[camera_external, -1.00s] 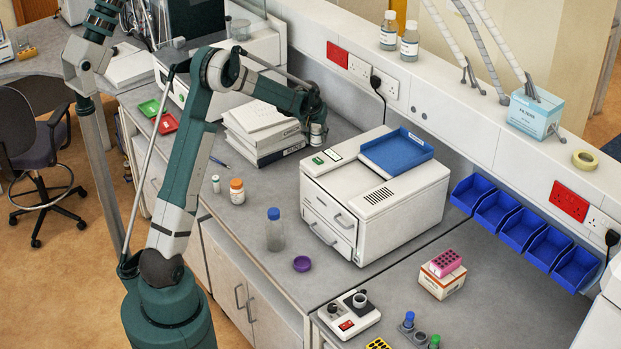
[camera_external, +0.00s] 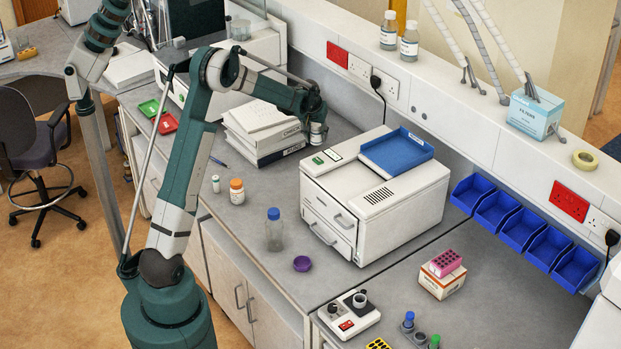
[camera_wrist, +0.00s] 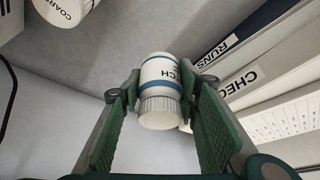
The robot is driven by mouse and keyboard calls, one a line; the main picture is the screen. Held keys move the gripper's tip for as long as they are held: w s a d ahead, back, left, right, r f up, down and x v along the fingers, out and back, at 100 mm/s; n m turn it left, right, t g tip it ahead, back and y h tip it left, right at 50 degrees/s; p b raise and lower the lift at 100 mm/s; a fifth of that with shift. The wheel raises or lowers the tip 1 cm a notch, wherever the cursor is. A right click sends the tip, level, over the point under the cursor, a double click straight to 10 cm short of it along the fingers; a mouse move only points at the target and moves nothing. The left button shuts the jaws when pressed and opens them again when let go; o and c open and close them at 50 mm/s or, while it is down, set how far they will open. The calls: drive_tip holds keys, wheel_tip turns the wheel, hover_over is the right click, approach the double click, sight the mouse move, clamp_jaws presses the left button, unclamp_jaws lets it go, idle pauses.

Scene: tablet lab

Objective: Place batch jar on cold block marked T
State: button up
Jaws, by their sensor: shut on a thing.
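The batch jar (camera_wrist: 160,80) is white with blue bands, a ribbed white cap and a partly visible label ending in "TCH". In the wrist view it sits between the green pads of my gripper (camera_wrist: 158,92), which is shut on it. In the external view my gripper (camera_external: 318,138) hangs at the right end of the stacked binders, and the jar is too small or hidden to make out there. I cannot make out a cold block marked T in either view.
Binders marked "RUNS" (camera_wrist: 222,50) and "CHEC" (camera_wrist: 240,83) lie close on the right of the jar. Another white jar (camera_wrist: 65,8) is at upper left. A white machine with a blue tray (camera_external: 398,152) stands near my gripper. A blue-capped bottle (camera_external: 274,232) stands forward.

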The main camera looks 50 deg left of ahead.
wheel_tip(320, 180, up, 24)
drive_tip(key=w+d+m+h+p, duration=0.15)
drive_tip(key=d+m, duration=0.35)
drive_tip(key=d, duration=2)
drive_tip(key=w+d+m+h, duration=0.25)
drive_tip(key=d+m, duration=0.25)
drive_tip(key=d, duration=2)
drive_tip(key=s+d+m+h+p, duration=0.1)
drive_tip(key=s+d+m, duration=0.3)
drive_tip(key=d, duration=1.2)
drive_tip(key=s+d+m+h+p, duration=0.15)
drive_tip(key=s+d, duration=0.55)
drive_tip(key=d, duration=0.9)
wheel_tip(320, 180, down, 11)
drive_tip(key=shift+f+m+y+b, duration=0.15)
drive_tip(key=shift+m+y+b, duration=0.25)
drive_tip(key=shift+m+y, duration=0.05)
drive_tip(key=shift+s+d, duration=0.1)
drive_tip(key=shift+f, duration=2.9)
drive_tip(key=shift+f, duration=0.15)
